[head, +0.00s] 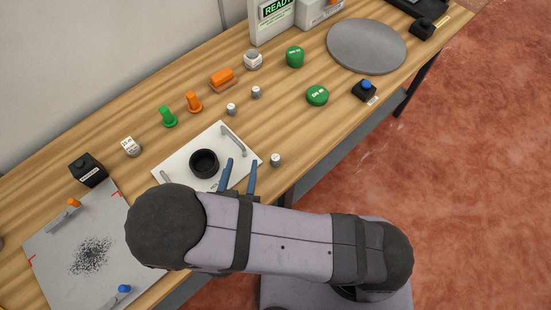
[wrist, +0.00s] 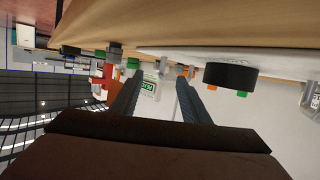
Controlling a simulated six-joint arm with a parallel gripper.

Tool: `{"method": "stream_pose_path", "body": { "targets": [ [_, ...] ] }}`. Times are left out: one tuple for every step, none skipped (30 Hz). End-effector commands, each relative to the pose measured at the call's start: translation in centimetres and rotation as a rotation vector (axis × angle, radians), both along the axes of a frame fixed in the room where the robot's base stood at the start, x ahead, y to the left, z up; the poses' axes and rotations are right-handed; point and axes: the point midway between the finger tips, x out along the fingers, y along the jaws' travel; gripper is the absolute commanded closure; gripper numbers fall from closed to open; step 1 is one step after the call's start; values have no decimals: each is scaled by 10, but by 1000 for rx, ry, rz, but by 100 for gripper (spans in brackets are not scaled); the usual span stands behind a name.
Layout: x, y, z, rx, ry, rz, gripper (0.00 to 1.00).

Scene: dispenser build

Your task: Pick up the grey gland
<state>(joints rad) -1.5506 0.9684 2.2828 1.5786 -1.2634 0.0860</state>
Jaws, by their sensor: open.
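Several small grey cylinders with pale tops stand on the table; I cannot tell for sure which is the grey gland. One (head: 275,160) stands just right of the white plate (head: 176,157), and two others (head: 231,109) (head: 256,92) stand behind the plate. My gripper (head: 241,163) is open and empty over the plate's right edge, left of the nearest grey cylinder and apart from it. In the wrist view, which is upside down, my gripper (wrist: 158,76) has nothing between its fingertips. A grey piece (wrist: 115,50) shows left of them.
A black ring (head: 204,163) sits on the white plate between two handles, left of my fingers. Green (head: 168,116) and orange (head: 194,102) pieces stand behind. A grey sheet (head: 75,255) with dark specks lies front left. A grey disc (head: 366,46) lies back right.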

Motion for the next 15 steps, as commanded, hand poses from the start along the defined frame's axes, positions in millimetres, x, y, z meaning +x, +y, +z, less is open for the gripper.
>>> {"method": "stream_pose_path", "body": {
  "targets": [
    [-5, -14, -11, -16, -36, -27, 58],
    [-8, -22, -14, -17, -61, -44, 58],
    [-10, -32, -16, -18, -94, -67, 58],
    [-12, -38, -18, -19, -117, -79, 58],
    [-14, -44, -19, -16, -141, -91, 58],
    [-16, -51, -19, -15, -168, -105, 58],
    [-17, -56, -19, -14, -188, -112, 58],
    [-18, -59, -19, -12, -204, -118, 58],
    [-19, -64, -18, -10, -221, -125, 58],
    [-20, -66, -18, -9, -234, -129, 58],
    [-21, -68, -18, -7, -243, -131, 58],
    [-21, -70, -17, -6, -251, -135, 58],
    [-22, -71, -17, -6, -255, -137, 58],
    [-22, -71, -17, -5, -258, -138, 58],
    [-22, -72, -16, -4, -259, -139, 58]
  ]
}}
